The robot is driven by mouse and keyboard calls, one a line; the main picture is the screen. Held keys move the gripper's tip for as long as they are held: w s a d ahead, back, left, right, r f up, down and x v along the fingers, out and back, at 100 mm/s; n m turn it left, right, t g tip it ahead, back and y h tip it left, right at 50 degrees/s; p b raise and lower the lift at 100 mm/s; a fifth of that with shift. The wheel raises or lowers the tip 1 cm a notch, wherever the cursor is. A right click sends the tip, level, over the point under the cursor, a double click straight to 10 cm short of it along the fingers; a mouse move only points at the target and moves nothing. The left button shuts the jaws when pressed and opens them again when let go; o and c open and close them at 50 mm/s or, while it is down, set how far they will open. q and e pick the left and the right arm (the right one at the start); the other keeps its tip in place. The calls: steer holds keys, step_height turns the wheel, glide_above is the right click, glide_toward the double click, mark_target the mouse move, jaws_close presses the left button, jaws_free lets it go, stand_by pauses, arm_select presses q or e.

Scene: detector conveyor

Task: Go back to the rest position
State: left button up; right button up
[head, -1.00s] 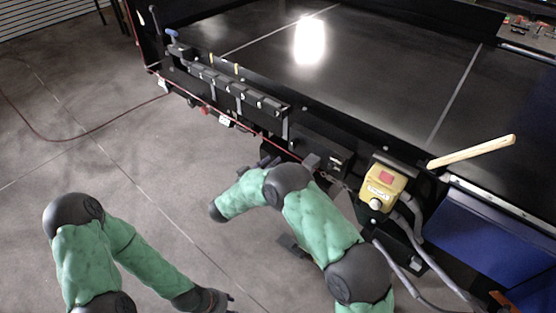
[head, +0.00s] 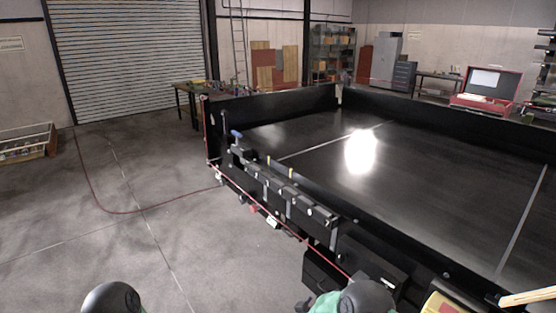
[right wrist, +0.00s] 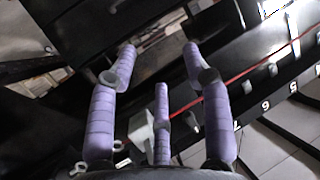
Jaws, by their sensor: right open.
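My right gripper (right wrist: 160,62) shows in the right wrist view with its purple fingers spread apart and nothing between them. It points at the dark side of the conveyor, near a red cord (right wrist: 240,78) and a numbered strip (right wrist: 262,106). Whether any finger touches the conveyor cannot be told. In the head view only the tops of my two arms show at the bottom edge, and both grippers are out of that frame. The black conveyor (head: 300,135) fills the right of the head view.
The yellow control box (head: 440,303) and a wooden handle (head: 528,297) are at the lower right, near my right arm. A red cable (head: 110,211) lies on the grey floor. Open floor stretches on the left. A red toolbox (head: 483,92) stands at the back right.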

steer(key=s+a+f+n+g+y+b, duration=0.25)
steer(key=s+f+g+y, duration=0.4)
steer(key=s+f, duration=0.95)
steer(key=s+f+g+y+b, duration=0.1)
steer(key=s+g+y, duration=0.1)
steer(key=s, duration=0.7)
steer(key=s+a+f+n+g+y, duration=0.1)
steer(key=s+f+g+y, duration=0.1)
steer(key=s, duration=0.8)
steer(key=shift+a+g+b, duration=0.2)
steer(key=shift+g+b, duration=0.2)
steer(key=shift+g, duration=0.25)
